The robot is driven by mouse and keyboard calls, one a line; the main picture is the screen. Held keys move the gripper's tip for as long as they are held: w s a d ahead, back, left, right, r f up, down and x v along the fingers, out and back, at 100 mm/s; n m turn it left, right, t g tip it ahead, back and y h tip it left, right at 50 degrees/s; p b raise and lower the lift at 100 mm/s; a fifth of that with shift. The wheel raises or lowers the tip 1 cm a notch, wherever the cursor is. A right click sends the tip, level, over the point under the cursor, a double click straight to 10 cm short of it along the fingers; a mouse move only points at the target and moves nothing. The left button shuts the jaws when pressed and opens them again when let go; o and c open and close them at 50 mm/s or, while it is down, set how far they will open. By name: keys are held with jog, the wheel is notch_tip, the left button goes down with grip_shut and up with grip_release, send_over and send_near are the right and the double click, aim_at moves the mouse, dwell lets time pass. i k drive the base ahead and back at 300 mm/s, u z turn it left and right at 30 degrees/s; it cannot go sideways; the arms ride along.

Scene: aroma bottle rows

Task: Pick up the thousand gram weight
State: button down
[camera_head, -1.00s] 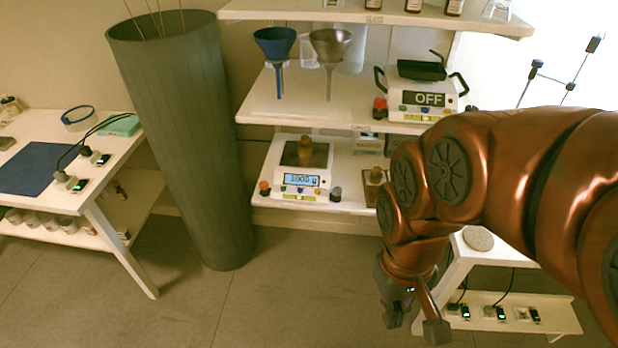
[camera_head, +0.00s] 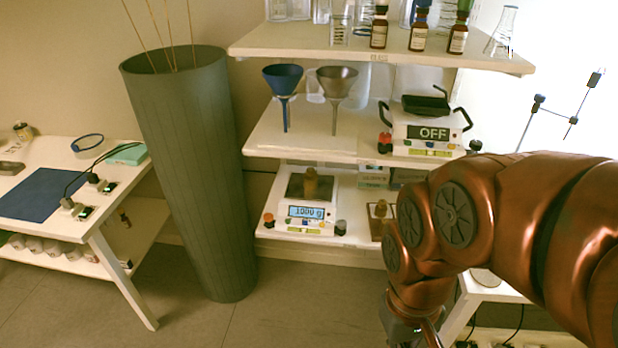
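A brass-coloured weight (camera_head: 311,183) stands upright on the dark pan of a white scale (camera_head: 292,226) on the lower shelf. The scale's display appears to read 1000 g. My gripper (camera_head: 425,338) is at the bottom edge, below and right of the scale and apart from both weights. Its fingers are mostly cut off by the frame, so its opening is hidden.
The middle shelf (camera_head: 360,140) above the scale holds funnels and a balance reading OFF (camera_head: 430,132). Bottles and glassware stand on the top shelf (camera_head: 375,46). A tall grey bin (camera_head: 192,180) stands left of the shelves. The floor before the shelves is clear.

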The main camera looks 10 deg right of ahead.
aim_at(310, 178)
jog(key=u, duration=2.95)
jog(key=k, duration=1.25)
jog(key=z, duration=1.1)
